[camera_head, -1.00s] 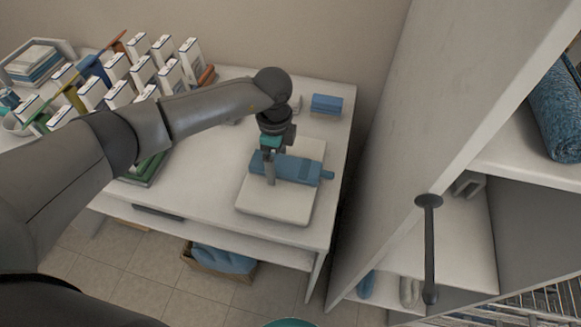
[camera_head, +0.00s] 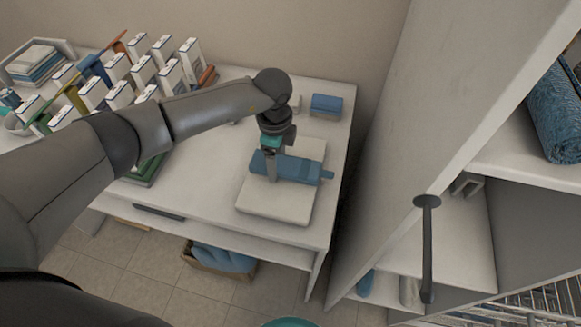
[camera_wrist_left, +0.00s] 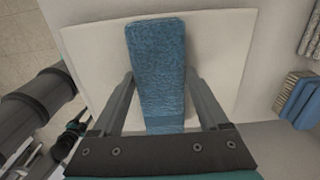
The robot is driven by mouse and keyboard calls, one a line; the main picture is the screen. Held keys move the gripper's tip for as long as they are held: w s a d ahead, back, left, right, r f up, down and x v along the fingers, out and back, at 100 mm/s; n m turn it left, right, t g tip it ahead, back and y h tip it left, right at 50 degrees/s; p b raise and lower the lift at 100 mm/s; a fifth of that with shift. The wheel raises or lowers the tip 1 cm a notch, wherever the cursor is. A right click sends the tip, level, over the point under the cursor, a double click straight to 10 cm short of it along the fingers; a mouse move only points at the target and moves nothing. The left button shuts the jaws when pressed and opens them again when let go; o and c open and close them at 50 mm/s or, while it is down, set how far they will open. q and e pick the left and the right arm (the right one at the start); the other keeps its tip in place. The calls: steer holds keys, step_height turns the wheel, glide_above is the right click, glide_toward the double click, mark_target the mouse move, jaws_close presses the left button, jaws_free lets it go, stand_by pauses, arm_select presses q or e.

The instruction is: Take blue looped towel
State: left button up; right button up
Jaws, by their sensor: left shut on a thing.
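The blue looped towel (camera_head: 298,169) is a rolled blue bundle with a narrower end at the right. It lies on a white slab (camera_head: 275,204) on the white table. My left gripper (camera_head: 272,172) points down over it and is shut on it, one finger showing on the near side. In the left wrist view the towel (camera_wrist_left: 160,70) runs lengthwise between the two fingers, which touch its sides. The slab (camera_wrist_left: 225,50) shows beneath it. My right gripper is not in view.
Several white boxes (camera_head: 140,70) stand at the table's back left. A blue block with bristles, like a brush (camera_head: 326,105), lies at the back right. A white cabinet side (camera_head: 410,150) rises right of the table. A basket with blue cloth (camera_head: 222,259) sits below.

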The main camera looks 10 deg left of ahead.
arm_select(q)
steer(key=c, duration=0.9)
steer(key=shift+r+p, duration=0.85)
steer(key=shift+r+p, duration=2.9)
steer(key=shift+r, duration=0.05)
